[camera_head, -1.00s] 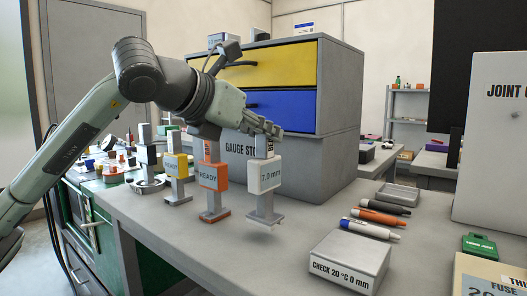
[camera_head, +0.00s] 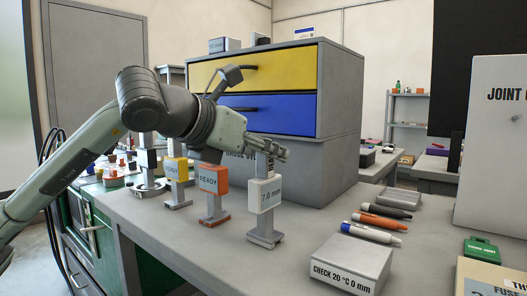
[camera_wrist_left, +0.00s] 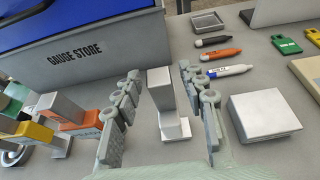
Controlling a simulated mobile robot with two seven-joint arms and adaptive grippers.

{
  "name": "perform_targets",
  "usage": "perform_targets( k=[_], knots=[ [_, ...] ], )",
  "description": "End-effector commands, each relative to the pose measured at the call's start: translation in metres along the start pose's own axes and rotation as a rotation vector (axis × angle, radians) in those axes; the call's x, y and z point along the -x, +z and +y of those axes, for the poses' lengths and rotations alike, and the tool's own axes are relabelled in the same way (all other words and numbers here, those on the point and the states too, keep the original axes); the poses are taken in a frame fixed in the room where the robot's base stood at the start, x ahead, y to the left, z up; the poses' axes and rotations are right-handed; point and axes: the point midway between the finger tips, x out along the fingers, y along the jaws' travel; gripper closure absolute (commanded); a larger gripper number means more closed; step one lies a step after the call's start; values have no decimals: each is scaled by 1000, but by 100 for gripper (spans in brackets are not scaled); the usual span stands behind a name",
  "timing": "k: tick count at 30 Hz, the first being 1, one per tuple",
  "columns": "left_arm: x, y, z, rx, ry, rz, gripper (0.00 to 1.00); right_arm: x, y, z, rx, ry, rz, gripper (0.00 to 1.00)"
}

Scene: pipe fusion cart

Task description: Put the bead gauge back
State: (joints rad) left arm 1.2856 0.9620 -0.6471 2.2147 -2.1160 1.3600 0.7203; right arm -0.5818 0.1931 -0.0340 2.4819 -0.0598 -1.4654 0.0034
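The white bead gauge (camera_head: 264,195) with the "7.0 mm" display stands upright on the grey bench, its foot on the top. My left gripper (camera_head: 268,148) is around its upper part. In the left wrist view the two fingers (camera_wrist_left: 160,112) are spread, with the gauge (camera_wrist_left: 162,90) between them and gaps on both sides. The "GAUGE STORE" cabinet (camera_head: 318,165) stands behind, its yellow and blue drawers shut. Its label shows in the left wrist view (camera_wrist_left: 76,52). My right gripper is not in view.
An orange "READY" gauge (camera_head: 213,180) and a yellow one (camera_head: 176,170) stand left of the white gauge. A "CHECK 20 °C 0 mm" block (camera_head: 347,262), several markers (camera_head: 380,221) and a small grey tray (camera_head: 400,197) lie to the right. The bench front is clear.

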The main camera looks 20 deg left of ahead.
Motion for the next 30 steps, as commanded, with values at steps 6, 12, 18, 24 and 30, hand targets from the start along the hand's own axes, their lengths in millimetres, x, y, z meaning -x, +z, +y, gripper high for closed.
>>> perform_targets(
  k=[6, 12, 18, 24, 30],
  knots=[
    [0, 1, 0, 0, 0, 0, 59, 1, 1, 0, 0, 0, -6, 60],
    [23, 2, 1, -1, 2, -5, 59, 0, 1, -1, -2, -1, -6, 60],
    [69, 2, 1, -2, 3, -5, 59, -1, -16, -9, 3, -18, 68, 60],
    [104, 2, 1, -1, 4, -4, 59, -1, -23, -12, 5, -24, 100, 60],
    [120, 1, 0, -1, 1, -2, 59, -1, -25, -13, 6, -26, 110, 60]
  ],
)
